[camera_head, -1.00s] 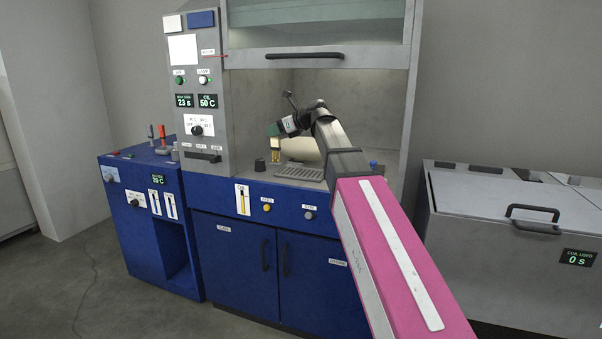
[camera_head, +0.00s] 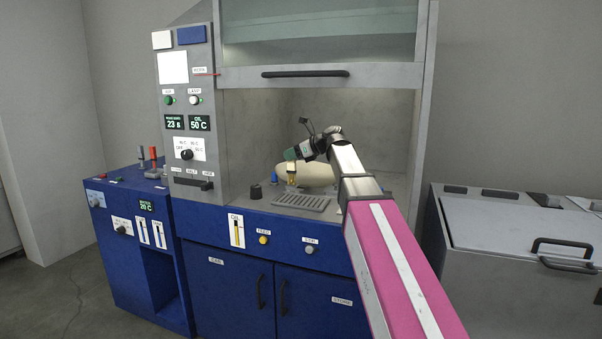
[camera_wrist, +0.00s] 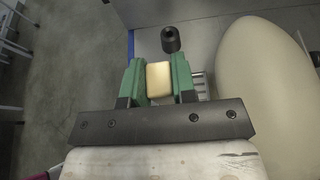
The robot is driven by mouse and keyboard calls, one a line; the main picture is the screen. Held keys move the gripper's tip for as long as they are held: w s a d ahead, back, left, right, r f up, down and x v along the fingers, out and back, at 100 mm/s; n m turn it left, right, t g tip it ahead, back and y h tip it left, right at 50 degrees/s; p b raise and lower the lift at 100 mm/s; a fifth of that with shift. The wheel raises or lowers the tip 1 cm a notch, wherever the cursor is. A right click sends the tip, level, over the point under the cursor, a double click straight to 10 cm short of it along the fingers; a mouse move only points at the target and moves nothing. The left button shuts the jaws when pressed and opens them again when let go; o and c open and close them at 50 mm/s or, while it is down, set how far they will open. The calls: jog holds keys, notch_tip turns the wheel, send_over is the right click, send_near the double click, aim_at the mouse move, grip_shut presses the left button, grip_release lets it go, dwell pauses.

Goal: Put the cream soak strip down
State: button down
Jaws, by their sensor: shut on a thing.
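My gripper (camera_wrist: 160,82) has green fingers and is shut on the cream soak strip (camera_wrist: 159,78), a small pale block between the fingertips in the wrist view. In the head view my gripper (camera_head: 291,164) is inside the fume hood, and the strip (camera_head: 291,179) hangs below it as a small yellowish piece. It appears just above the back part of a slotted metal grate (camera_head: 302,203). I cannot tell whether it touches anything below.
A large cream rounded body (camera_head: 318,175) stands close behind my gripper; it fills the right of the wrist view (camera_wrist: 262,90). A black knob-like piece (camera_head: 256,191) stands left of the grate. The hood sash (camera_head: 320,75) is raised. A grey lidded tank (camera_head: 500,240) stands right.

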jog(key=w+d+f, duration=0.1)
jog(key=d+f, duration=0.2)
jog(key=f, duration=0.3)
jog(key=shift+d+f, duration=0.15)
jog(key=shift+d, duration=0.1)
jog(key=shift+f, duration=0.1)
jog(key=c, duration=0.9)
grip_release()
jog(key=v, duration=1.2)
